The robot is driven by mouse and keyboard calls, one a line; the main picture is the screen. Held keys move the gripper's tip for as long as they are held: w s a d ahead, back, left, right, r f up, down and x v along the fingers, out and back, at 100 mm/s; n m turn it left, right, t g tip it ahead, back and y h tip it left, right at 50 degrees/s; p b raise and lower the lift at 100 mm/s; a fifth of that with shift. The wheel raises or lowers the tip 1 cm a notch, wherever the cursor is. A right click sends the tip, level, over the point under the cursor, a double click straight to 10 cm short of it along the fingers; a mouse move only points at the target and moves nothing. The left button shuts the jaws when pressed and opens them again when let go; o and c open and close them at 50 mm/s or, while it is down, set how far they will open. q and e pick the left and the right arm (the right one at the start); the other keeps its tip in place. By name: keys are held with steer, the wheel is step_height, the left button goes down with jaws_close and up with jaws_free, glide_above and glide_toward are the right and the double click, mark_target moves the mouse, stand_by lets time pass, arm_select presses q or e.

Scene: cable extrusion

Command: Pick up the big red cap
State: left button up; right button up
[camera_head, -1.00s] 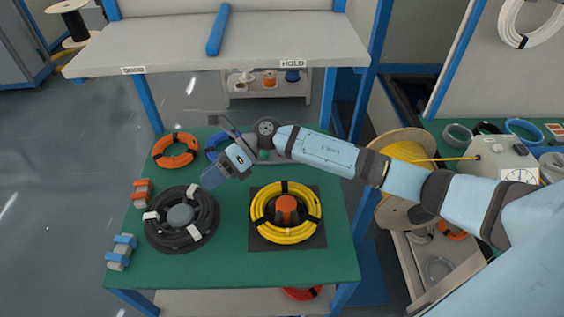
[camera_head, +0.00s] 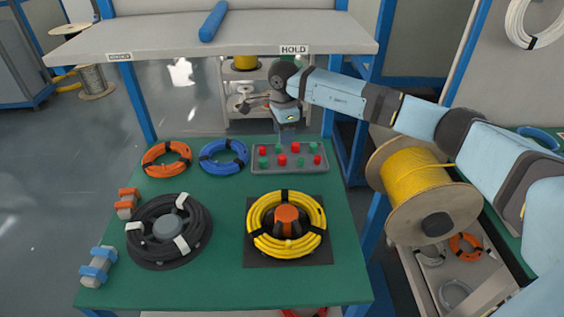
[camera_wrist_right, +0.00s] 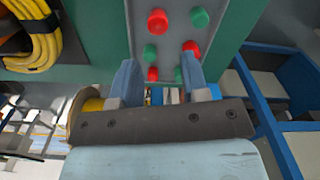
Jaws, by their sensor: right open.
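Several red and green caps stand in two rows on a grey tray (camera_head: 256,170) at the back right of the green table. One red cap (camera_head: 281,160) is in the near row; it also looks large in the right wrist view (camera_wrist_right: 157,22). Another red cap (camera_head: 296,146) is in the far row, also in the wrist view (camera_wrist_right: 190,47). A smaller red cap (camera_head: 317,160) is at the near right. I cannot tell surely which is biggest. My right gripper (camera_head: 286,136) is open and empty above the tray's back; its blue fingers (camera_wrist_right: 161,78) point towards the caps. My left gripper is out of view.
A yellow coil (camera_head: 263,240) sits on a dark mat in front of the tray. A blue coil (camera_head: 223,164) lies left of the tray. An overhead shelf (camera_head: 240,45) hangs behind the gripper.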

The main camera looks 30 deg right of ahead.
mark_target(282, 163)
steer(key=f, duration=0.5)
steer(key=f+b, duration=0.1)
steer(key=f, duration=0.2)
steer(key=shift+a+f, duration=0.3)
steer(key=shift+f, duration=0.05)
steer(key=c, duration=0.7)
